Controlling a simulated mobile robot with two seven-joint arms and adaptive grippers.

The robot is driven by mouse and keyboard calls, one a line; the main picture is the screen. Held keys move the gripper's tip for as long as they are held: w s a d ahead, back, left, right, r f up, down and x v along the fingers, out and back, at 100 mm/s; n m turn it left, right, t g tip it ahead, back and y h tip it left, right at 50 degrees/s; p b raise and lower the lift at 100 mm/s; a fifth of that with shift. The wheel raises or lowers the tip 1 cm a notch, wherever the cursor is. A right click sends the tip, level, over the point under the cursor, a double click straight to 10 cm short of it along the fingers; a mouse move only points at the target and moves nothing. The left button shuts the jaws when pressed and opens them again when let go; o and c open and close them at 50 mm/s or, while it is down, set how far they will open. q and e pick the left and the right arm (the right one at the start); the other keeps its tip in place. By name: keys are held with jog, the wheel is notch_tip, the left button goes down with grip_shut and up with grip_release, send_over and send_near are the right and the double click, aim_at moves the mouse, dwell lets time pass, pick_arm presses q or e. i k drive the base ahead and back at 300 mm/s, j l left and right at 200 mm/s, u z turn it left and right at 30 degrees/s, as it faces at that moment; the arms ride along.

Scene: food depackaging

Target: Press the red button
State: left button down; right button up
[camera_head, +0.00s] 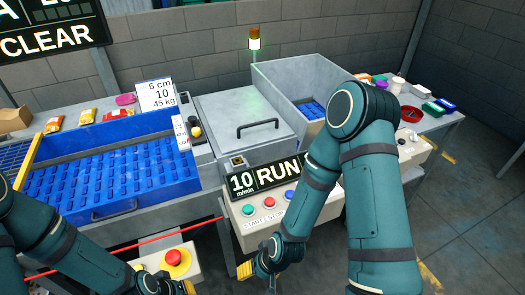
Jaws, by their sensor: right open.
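A light control panel with START and STOP labels (262,221) stands in the middle. It carries a green button (248,210), a small red button (269,202) and a blue button (290,194). A larger red mushroom button (174,257) on a yellow base sits on a pale box at the lower left. My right gripper (271,285) is open below the panel, apart from the buttons, with its fingers at the bottom edge. My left gripper (185,288) is beside the mushroom button's box, mostly cut off by the bottom edge, so its jaws cannot be judged.
A RUN display (265,178) stands above the panel, with my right arm covering its right end. A blue ribbed conveyor (60,178) is at left, next to a grey lidded machine (235,110). A red line (150,240) crosses in front of the conveyor. A side table with several items is at right.

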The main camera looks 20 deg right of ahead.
aim_at(269, 202)
jog(key=z, duration=0.7)
